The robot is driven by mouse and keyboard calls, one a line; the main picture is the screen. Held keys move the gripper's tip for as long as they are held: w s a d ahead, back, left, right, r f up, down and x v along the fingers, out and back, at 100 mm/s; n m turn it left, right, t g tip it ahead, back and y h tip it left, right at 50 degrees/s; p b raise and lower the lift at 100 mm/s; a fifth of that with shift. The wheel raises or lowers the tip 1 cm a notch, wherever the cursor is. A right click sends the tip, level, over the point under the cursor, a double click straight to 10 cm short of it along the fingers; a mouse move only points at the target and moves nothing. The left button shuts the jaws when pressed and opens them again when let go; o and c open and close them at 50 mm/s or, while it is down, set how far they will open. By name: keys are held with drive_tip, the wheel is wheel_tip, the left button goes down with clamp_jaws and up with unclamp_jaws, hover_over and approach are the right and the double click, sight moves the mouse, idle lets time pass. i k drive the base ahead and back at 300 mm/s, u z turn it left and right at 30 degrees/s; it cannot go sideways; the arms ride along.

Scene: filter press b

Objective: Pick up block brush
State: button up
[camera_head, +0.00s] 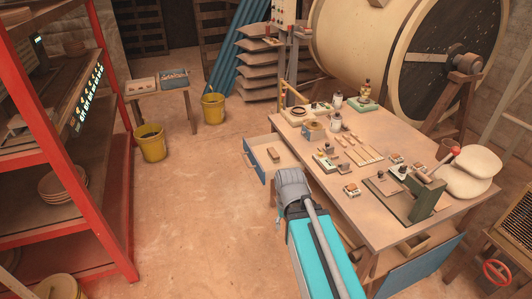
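A small brown block (273,154), which looks like the block brush, lies in the open drawer (262,172) at the left side of the wooden workbench (393,222). Its bristles cannot be made out at this size. My teal and grey arm reaches up from the bottom of the view, and its grey joint is close to the front of the drawer. My gripper's fingers do not show; the arm hides whatever lies beyond the joint.
The benchtop holds bottles, wooden strips and a green-based press (425,190). A red shelf rack (110,215) stands at left. Yellow buckets (151,143) (213,107) and a small table (160,97) stand behind. The floor between rack and bench is clear.

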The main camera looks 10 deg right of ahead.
sight(274, 156)
drive_tip(key=u, duration=0.15)
drive_tip(key=i, duration=1.05)
drive_tip(key=z, duration=0.4)
